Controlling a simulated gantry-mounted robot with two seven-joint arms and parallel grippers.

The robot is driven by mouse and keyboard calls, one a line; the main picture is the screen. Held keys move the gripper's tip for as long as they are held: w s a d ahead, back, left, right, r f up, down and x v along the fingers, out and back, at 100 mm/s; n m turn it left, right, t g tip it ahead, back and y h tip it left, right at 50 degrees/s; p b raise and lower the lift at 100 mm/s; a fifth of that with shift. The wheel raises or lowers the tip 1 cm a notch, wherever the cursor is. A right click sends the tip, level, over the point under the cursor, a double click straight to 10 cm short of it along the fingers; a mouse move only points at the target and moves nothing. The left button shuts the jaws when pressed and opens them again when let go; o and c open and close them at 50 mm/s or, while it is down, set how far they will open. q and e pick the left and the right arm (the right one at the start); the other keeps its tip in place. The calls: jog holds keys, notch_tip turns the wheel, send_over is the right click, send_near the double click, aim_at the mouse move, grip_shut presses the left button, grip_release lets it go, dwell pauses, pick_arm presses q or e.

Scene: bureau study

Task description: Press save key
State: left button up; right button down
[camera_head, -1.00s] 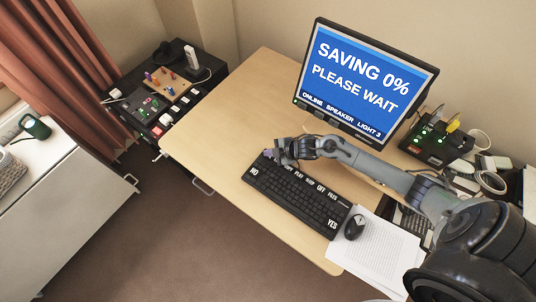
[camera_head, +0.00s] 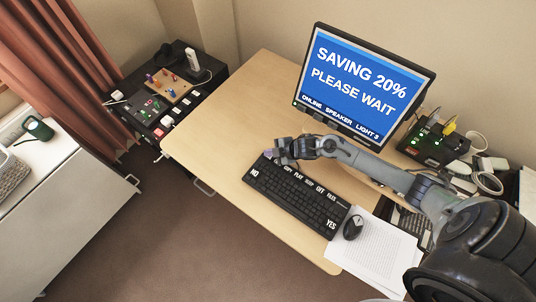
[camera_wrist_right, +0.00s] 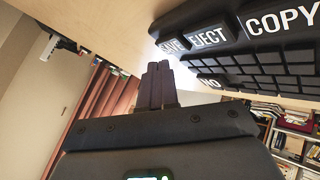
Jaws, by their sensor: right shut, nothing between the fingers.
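A black keyboard (camera_head: 300,198) lies on the wooden desk, with large labelled keys along its far edge. In the right wrist view the SAVE key (camera_wrist_right: 173,46) sits at the end of the row beside the EJECT key (camera_wrist_right: 208,38). My right gripper (camera_head: 270,153) is at the keyboard's far left corner. Its fingers (camera_wrist_right: 158,70) are shut and empty, with the tips close to the SAVE key; I cannot tell whether they touch it. The monitor (camera_head: 362,80) reads "SAVING 20% PLEASE WAIT". My left gripper is not in view.
A mouse (camera_head: 353,227) rests on papers (camera_head: 375,255) at the keyboard's right end. A black box with lit lights (camera_head: 432,143) and cables stand at the desk's right. A dark cabinet (camera_head: 130,85) with a button panel stands left. The desk's left part is clear.

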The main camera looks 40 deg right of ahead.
dwell(0.3)
jog(key=shift+r+p, duration=0.5)
notch_tip(320, 180, up, 4)
jog(key=p, duration=0.4)
dwell(0.3)
